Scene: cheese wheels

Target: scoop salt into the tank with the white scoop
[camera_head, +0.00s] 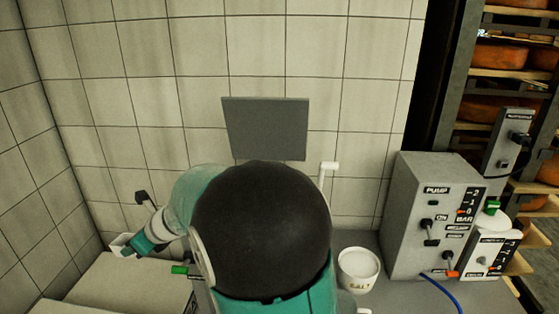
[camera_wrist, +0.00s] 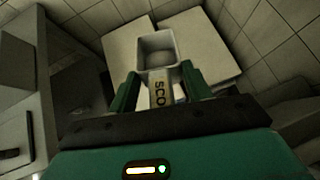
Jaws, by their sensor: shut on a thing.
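The white scoop (camera_head: 121,245) is at the left in the head view. In the wrist view its box-shaped bowl (camera_wrist: 157,43) points away from me, with its open top showing. I cannot tell whether salt lies in it. My gripper (camera_head: 138,243) is shut on the scoop's lettered handle, and the wrist view shows its green fingers (camera_wrist: 159,86) on both sides. The white salt bucket (camera_head: 358,284) stands on the right, far from my gripper. A pale, flat-topped block (camera_head: 130,285) lies below the scoop; I cannot tell whether it is the tank.
A grey pump box (camera_head: 435,210) with switches stands right of the bucket, with a blue hose (camera_head: 440,290) in front. Shelves of cheese wheels (camera_head: 500,55) are at the far right. A tiled wall (camera_head: 200,60) closes the back and left. My arm hides the middle.

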